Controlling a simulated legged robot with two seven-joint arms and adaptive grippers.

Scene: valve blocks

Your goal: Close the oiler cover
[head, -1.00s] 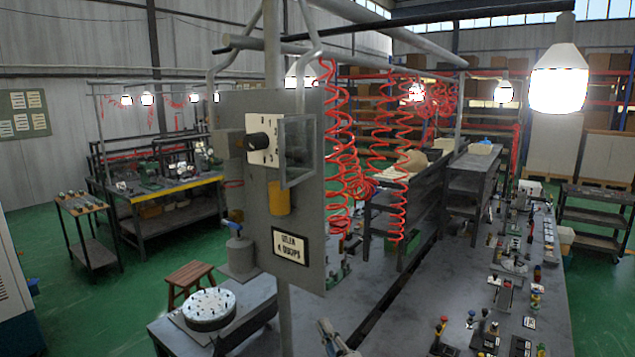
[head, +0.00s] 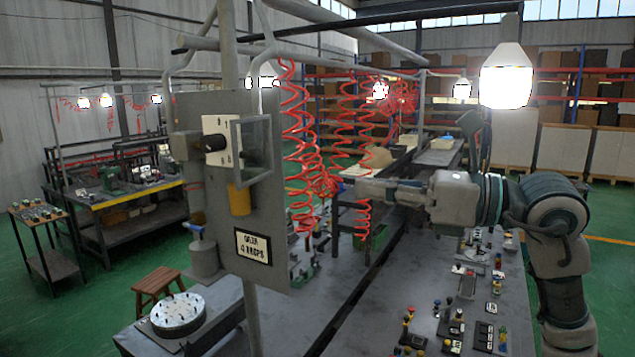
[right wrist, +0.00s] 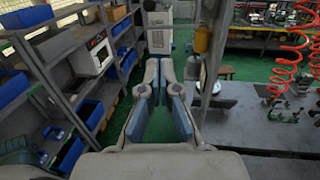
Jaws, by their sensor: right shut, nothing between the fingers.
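The oiler cover (head: 253,150) is a clear pane in a grey frame. It stands swung out from the grey panel (head: 270,222), beside a white plate with a black knob (head: 214,142). A yellow cylinder (head: 239,199) and an "OILER 4 DROPS" label (head: 253,246) are below. My right gripper (head: 364,190) points left, to the right of the panel and apart from it. It is shut and empty, and also shows in the right wrist view (right wrist: 160,66). There the panel's yellow cylinder (right wrist: 203,39) is ahead and right. My left gripper is out of view.
Red coiled hoses (head: 300,145) hang between the panel and my right gripper. A grey pole (head: 228,60) and a lit lamp (head: 507,75) are nearby. The workbench (head: 360,325) below holds several small valve parts.

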